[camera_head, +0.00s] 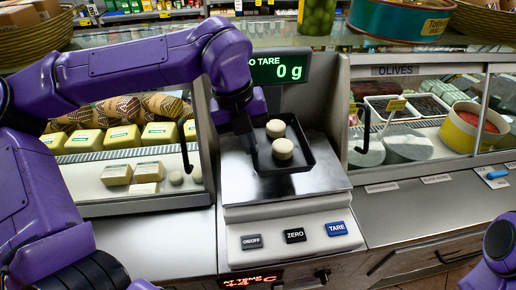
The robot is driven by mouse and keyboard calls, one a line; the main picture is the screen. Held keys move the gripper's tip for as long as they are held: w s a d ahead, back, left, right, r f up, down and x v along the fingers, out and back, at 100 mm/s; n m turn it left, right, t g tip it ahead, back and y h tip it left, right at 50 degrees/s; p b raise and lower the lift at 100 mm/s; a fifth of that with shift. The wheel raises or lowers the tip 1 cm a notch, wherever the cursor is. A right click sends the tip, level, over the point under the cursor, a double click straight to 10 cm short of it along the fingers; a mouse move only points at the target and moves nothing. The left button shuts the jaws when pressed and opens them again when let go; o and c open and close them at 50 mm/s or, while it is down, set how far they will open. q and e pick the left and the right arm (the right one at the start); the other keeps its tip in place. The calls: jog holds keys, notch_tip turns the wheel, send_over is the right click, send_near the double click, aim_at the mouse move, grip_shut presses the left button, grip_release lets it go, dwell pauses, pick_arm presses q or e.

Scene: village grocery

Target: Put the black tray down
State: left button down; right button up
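The black tray (303,157) is a shallow square dish at the scale's steel plate (240,180). Two small round pale cheeses (283,148) are in it, one nearer and one farther back. My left gripper (250,140) comes down from above at the tray's left rim and appears shut on it; its fingertips are partly hidden. I cannot tell whether the tray's underside touches the plate. The scale's display (280,70) reads 0 g. My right gripper is out of view; only a purple part of that arm shows at the right edge.
The scale's ON/OFF, ZERO and TARE buttons (337,228) are at its front. Glass cases with cheeses (117,174) and olives (395,107) flank it. A glass shelf with a jar (317,17) and tin (400,18) is behind. The steel counter (420,210) on the right is mostly clear.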

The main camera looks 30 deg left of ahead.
pick_arm(q)
jog(key=w+f, duration=0.1)
jog(key=f, duration=0.1)
jog(key=w+f, duration=0.2)
jog(key=shift+w+f+p, duration=0.2)
jog(key=shift+w+p, duration=0.1)
jog(key=shift+p, duration=0.05)
notch_tip(320, 180, down, 3)
jog(key=shift+r, duration=0.15)
jog(key=shift+s+f, duration=0.1)
jog(key=shift+f, duration=0.1)
jog(key=c, duration=1.4)
grip_release()
jog(key=shift+o, duration=0.2)
notch_tip(320, 180, up, 12)
jog(key=s+a, duration=0.1)
jog(key=a, duration=0.1)
jog(key=shift+s, duration=0.15)
